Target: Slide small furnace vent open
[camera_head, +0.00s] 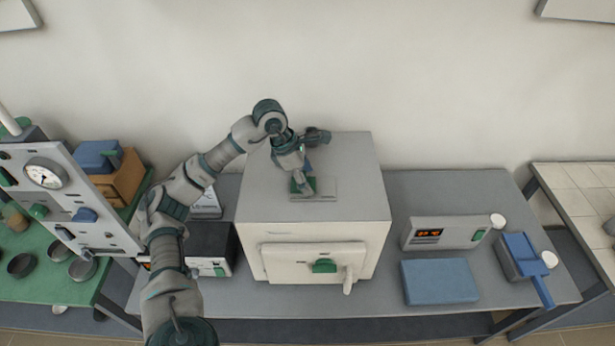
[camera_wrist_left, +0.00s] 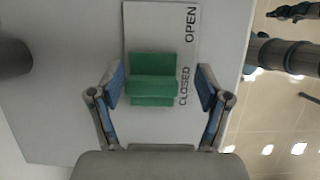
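The small furnace (camera_head: 315,215) is a pale box on the grey table, with its door facing me. On its top lies the vent plate (camera_head: 328,187) with a green slider (camera_head: 310,184). In the left wrist view the green slider (camera_wrist_left: 153,80) sits beside the word CLOSED on the plate (camera_wrist_left: 160,22); OPEN is printed farther up. My left gripper (camera_head: 303,187) is above the furnace top at the slider. In the wrist view its blue-padded fingers (camera_wrist_left: 160,88) are spread apart on both sides of the slider, with gaps visible. My right gripper is not in view.
A controller with a red display (camera_head: 445,233), a blue block (camera_head: 439,281) and a blue scoop-like item (camera_head: 525,264) are right of the furnace. A dark device (camera_head: 207,247) stands left of it. A gauge panel (camera_head: 62,195) stands at the far left.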

